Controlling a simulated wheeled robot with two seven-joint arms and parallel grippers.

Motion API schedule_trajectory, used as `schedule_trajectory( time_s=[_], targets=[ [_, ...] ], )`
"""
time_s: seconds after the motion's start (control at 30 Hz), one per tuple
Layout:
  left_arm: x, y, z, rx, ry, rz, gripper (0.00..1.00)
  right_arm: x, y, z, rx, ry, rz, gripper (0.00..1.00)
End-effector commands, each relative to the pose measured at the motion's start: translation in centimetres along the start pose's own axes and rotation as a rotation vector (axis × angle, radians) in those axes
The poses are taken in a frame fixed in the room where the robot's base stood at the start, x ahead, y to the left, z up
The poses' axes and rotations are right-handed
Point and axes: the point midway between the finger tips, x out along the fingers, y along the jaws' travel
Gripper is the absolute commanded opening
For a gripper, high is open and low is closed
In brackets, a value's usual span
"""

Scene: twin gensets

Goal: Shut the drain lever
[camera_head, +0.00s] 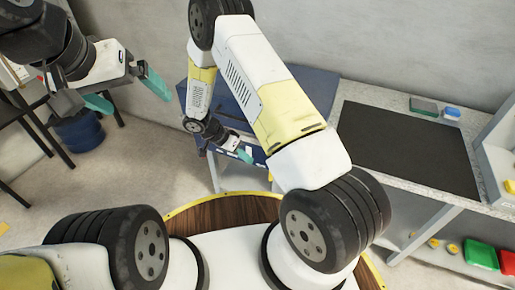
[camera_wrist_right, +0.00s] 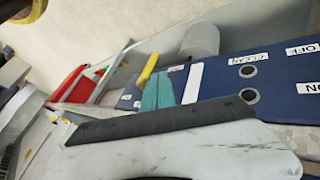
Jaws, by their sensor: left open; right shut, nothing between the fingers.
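A yellow bar-shaped handle (camera_wrist_right: 147,69), possibly the drain lever, shows in the right wrist view just beyond my right gripper's fingertips (camera_wrist_right: 157,90). The teal fingers are together with nothing between them, and I cannot tell whether they touch the handle. A blue panel (camera_wrist_right: 225,84) with white labels, one reading CLEAN, is beside the fingers. In the head view my right gripper (camera_head: 245,154) is low, in front of the blue unit (camera_head: 312,88); my arm hides part of that unit. My left gripper (camera_head: 127,92) is open and empty at the upper left, away from the unit.
A dark mat (camera_head: 405,145) lies on the bench to the right, with a green box (camera_head: 424,106) and a blue box (camera_head: 452,113) behind it. Red and green bins (camera_head: 481,254) are at the lower right. A blue bucket (camera_head: 79,132) stands on the floor at the left.

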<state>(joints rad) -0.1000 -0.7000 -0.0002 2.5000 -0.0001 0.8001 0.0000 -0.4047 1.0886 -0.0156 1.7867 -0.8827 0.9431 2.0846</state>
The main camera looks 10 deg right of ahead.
Motion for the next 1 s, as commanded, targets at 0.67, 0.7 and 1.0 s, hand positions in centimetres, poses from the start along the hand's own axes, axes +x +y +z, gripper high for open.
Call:
schedule_trajectory(
  time_s=[0.67,0.7,1.0],
  targets=[
    [0.0,0.0,0.0,0.000,0.000,0.000,1.00,8.4,0.1,0.0,-0.001,-0.002,0.003,0.00],
    [0.0,0.0,0.0,0.000,0.000,0.000,1.00,8.8,0.1,0.0,0.000,-0.001,0.002,0.00],
    [0.0,0.0,0.0,0.000,0.000,0.000,1.00,10.0,0.0,0.0,-0.001,-0.001,-0.001,0.00]
  ],
)
